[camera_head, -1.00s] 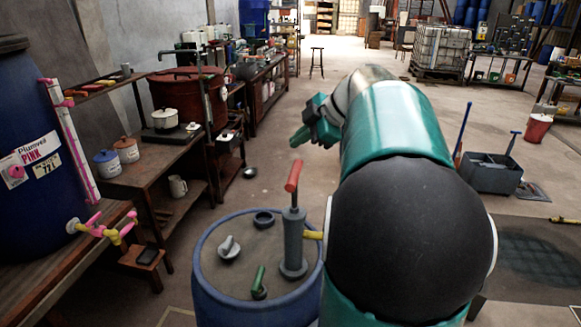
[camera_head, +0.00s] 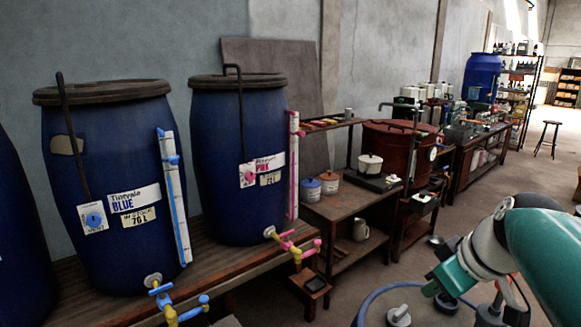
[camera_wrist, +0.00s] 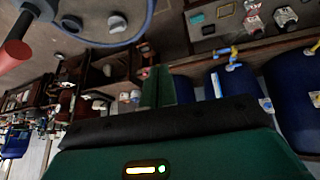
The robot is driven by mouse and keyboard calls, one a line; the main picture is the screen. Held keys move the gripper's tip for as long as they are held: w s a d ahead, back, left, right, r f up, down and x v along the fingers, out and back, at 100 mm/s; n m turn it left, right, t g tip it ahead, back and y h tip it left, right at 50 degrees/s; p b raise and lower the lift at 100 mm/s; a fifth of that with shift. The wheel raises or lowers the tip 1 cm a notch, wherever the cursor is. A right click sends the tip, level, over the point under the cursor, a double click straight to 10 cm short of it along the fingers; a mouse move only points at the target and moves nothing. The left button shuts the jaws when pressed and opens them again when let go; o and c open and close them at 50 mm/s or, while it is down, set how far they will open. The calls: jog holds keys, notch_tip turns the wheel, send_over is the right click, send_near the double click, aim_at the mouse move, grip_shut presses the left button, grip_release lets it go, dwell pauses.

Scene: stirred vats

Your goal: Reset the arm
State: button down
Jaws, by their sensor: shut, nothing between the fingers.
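My gripper (camera_head: 430,288) is at the lower right of the head view, at the end of my green and white arm. Its green fingers point left, over the rim of the blue drum (camera_head: 372,300) at the bottom edge. In the wrist view my gripper (camera_wrist: 158,80) shows its green fingers together, with nothing between them. It touches nothing that I can see. Part of my arm is cut off by the right edge of the head view.
The Tintvale Blue vat (camera_head: 105,255) and the pink-labelled vat (camera_head: 235,215) stand on a wooden bench at left. Open floor (camera_head: 490,195) lies at right. A red pump handle (camera_wrist: 14,54) is close in the wrist view.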

jog(key=s+a+f+m+h, duration=0.2)
jog(key=s+a+f+m, duration=0.3)
jog(key=s+a+f, duration=0.3)
jog(key=shift+s+a+m, duration=0.4)
jog(key=shift+s+a, duration=0.55)
jog(key=shift+a, duration=0.1)
